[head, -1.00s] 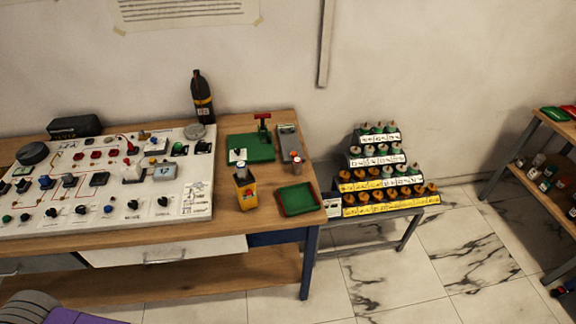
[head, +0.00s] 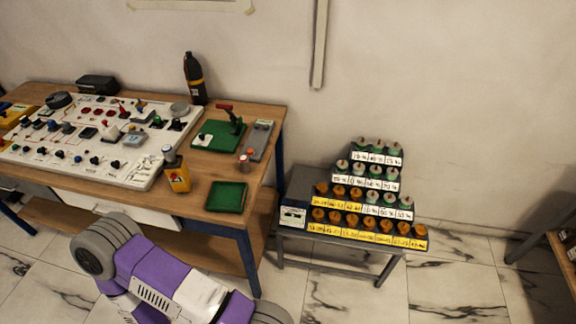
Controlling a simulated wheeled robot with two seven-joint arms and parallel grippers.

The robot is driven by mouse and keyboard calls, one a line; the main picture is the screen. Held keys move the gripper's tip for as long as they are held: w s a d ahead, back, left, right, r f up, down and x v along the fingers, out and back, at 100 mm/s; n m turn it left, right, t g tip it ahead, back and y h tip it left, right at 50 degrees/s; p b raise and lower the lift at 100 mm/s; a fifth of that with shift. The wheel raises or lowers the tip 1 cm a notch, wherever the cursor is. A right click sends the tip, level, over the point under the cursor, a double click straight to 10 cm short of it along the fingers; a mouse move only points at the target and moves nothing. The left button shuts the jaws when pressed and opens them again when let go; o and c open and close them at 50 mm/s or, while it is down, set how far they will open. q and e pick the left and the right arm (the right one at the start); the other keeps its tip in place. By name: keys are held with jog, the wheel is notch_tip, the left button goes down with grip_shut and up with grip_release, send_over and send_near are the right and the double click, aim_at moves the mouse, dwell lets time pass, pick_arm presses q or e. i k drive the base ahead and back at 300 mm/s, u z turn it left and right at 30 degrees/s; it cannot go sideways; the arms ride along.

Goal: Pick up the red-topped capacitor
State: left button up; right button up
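A small cylinder with a reddish top (head: 244,162) stands on the wooden workbench, between the green fixture and the green tray. It looks like the red-topped capacitor, but it is too small to be sure. A purple and white arm of mine reaches in at the bottom left, in front of the bench. Neither of my grippers shows in the head view.
The workbench (head: 268,115) also holds a white instrument panel (head: 140,172), a yellow bottle (head: 177,180), a green tray (head: 227,198), a green fixture (head: 215,136) and a dark bottle (head: 194,80). A stepped rack (head: 345,207) of orange and green-topped parts stands to the right.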

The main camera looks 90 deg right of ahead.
aim_at(244, 162)
jog(key=k, duration=0.35)
jog(key=z, duration=0.8)
